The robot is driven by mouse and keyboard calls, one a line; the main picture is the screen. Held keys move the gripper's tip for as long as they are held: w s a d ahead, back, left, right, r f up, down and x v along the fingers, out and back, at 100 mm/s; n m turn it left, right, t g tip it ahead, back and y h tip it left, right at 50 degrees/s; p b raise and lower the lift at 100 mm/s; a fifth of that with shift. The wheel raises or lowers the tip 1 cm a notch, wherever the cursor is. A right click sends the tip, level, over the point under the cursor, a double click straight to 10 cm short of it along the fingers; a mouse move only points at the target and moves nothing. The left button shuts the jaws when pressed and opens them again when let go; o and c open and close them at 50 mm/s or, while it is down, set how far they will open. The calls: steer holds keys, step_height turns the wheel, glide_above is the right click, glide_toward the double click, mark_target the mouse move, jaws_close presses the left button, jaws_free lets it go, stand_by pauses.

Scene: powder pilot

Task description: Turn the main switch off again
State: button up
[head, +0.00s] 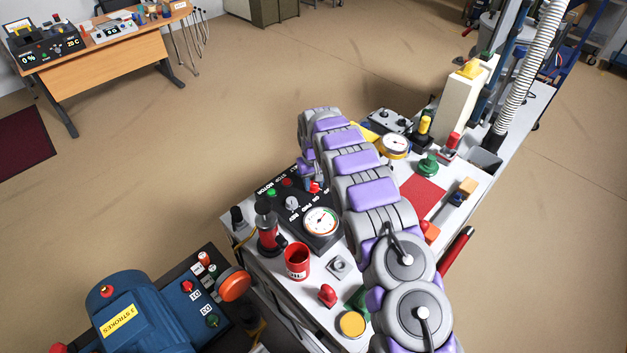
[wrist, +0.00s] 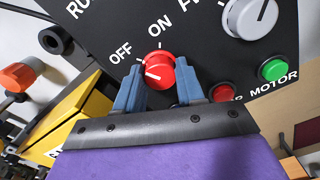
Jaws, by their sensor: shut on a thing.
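The main switch is a red round knob (wrist: 158,69) on a black control panel (wrist: 110,35), with OFF printed to its upper left and ON above it. A white mark shows on the knob's left side, nearer OFF than ON; its exact angle is hard to read. My gripper (wrist: 160,82) has its two blue fingers on either side of the knob and is shut on it. In the head view the panel (head: 322,247) lies on the white bench, and my arm covers part of it. A bit of red shows beside my gripper (head: 309,178) there.
A grey knob (wrist: 250,17), a green button (wrist: 273,69) and a red button (wrist: 222,92) sit close by on the panel. A dial gauge (head: 320,222), red cup (head: 297,261) and black-and-red bottle-like item (head: 267,230) stand nearby. A blue motor (head: 140,315) is at lower left.

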mark_target(313, 183)
steer(key=shift+w+r+n, duration=0.2)
steer(key=shift+n, duration=0.3)
steer(key=o, duration=1)
steer(key=shift+s+a+f, duration=0.1)
steer(key=shift+f, duration=0.05)
steer(key=shift+r+p, duration=0.6)
steer(key=shift+r, duration=8)
